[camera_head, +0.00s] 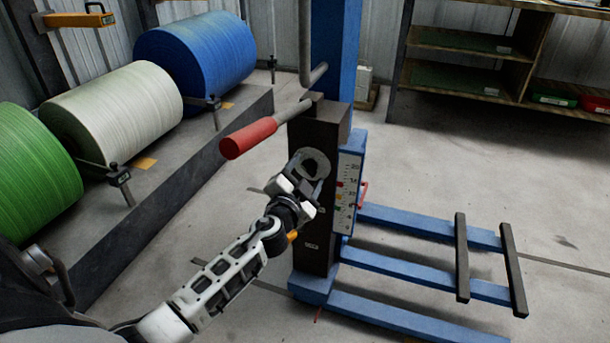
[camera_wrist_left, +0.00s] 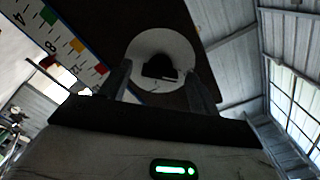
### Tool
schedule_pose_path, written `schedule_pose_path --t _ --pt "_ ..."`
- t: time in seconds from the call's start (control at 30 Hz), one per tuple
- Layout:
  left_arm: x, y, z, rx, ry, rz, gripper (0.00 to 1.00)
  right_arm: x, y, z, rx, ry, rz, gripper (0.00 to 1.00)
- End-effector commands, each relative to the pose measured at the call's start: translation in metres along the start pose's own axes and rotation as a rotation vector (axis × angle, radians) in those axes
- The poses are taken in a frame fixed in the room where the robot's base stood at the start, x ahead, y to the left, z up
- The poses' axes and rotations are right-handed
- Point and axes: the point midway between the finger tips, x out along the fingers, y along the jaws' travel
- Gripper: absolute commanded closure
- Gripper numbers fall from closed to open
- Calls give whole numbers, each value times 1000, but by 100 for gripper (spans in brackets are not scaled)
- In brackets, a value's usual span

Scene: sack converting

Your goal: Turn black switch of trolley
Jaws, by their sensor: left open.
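The trolley has a dark box (camera_head: 312,233) on a blue mast (camera_head: 335,45). On the box's face is a round pale disc (camera_head: 314,158); in the left wrist view the disc (camera_wrist_left: 144,47) carries a black switch (camera_wrist_left: 160,68) at its middle. My left gripper (camera_head: 309,182) is right in front of the disc and hides its lower part in the head view. In the left wrist view its two fingers are spread apart, one on each side of the switch. I cannot tell whether they touch it. My right gripper is not in view.
A red-gripped handle (camera_head: 248,138) juts from the box, above and left of my gripper. A scale plate (camera_head: 347,193) is on its right. Blue forks (camera_head: 420,272) extend right. Green, white (camera_head: 118,108) and blue rolls stand at left, shelves (camera_head: 465,65) at back right.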

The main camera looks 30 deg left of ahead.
Motion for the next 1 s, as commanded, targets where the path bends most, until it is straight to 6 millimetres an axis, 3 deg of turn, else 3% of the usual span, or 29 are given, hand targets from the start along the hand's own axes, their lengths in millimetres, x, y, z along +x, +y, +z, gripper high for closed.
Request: schedule_pose_path --t 0.1,0.27,0.67,1.0 --pt "0 0 0 0 0 0 38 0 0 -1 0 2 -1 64" --pt "0 0 0 0 1 0 82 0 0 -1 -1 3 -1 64" --pt "-1 0 0 51 1 0 83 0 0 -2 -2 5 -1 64" --pt "-1 0 0 290 1 0 83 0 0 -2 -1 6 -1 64"
